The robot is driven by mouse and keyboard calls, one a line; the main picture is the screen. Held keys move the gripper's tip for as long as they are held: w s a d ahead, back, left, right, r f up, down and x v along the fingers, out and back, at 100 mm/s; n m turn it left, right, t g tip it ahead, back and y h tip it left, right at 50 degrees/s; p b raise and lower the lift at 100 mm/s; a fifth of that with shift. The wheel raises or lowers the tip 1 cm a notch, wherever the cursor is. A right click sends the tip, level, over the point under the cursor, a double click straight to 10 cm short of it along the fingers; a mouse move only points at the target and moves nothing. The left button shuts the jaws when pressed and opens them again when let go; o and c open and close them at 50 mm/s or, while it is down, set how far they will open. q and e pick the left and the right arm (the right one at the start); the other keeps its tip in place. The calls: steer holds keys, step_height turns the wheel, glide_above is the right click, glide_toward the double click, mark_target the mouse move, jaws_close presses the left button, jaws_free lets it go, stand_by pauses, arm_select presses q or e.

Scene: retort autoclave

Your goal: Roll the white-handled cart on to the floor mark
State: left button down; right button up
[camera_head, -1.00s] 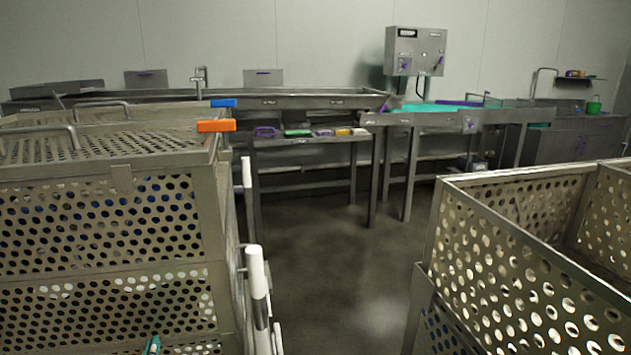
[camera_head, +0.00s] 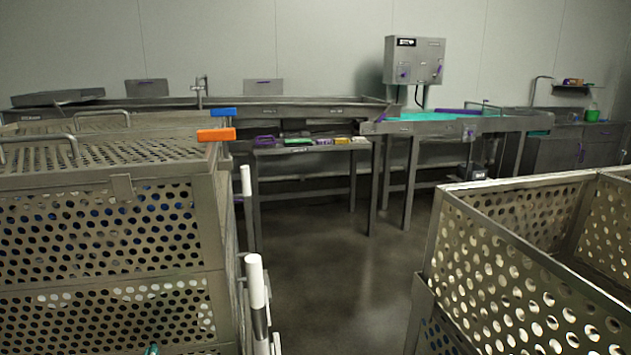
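The white-handled cart stands at the left, with white upright handles (camera_head: 256,283) on its right side. It carries stacked perforated metal baskets (camera_head: 100,235) with a lid, and orange (camera_head: 216,135) and blue tags show at the upper right corner. Only a small teal tip, which seems to be part of my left gripper (camera_head: 152,350), shows at the bottom edge in front of the baskets. Its fingers and any contact with the cart are hidden. My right gripper is out of view. I see no floor mark in this view.
An open perforated basket (camera_head: 530,285) stands close at the right. Bare grey floor (camera_head: 335,290) lies between it and the cart. A metal bench (camera_head: 310,145) with small coloured items, a teal-topped table (camera_head: 425,122) and a wall control box (camera_head: 414,60) are at the back.

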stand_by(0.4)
arm_select(q)
steer(key=shift+w+a, duration=0.15)
steer(key=shift+w, duration=0.5)
